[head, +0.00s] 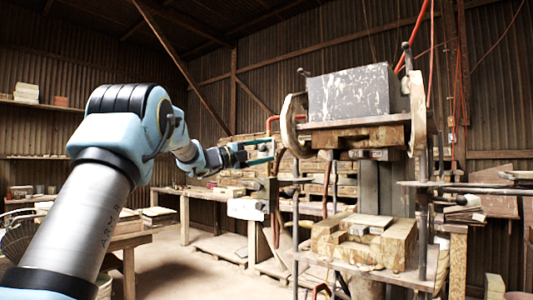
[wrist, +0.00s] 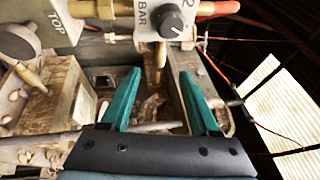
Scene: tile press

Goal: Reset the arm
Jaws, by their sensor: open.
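My gripper (head: 262,152) is at the end of my blue-and-grey arm, stretched out to the left side of the tile press (head: 375,190). In the wrist view its two teal fingers (wrist: 160,98) stand apart with nothing held between them. Beyond the fingertips in the wrist view is a grey box with a black knob (wrist: 171,25) and the word BAR. Whether the fingers touch anything cannot be told.
The press carries a large grey block (head: 350,93) on top and a wooden mould (head: 365,240) on its lower table. Rods stick out to the right of the press. A workbench (head: 190,195) and shelves stand behind. Bare floor (head: 180,265) shows between my arm and the press.

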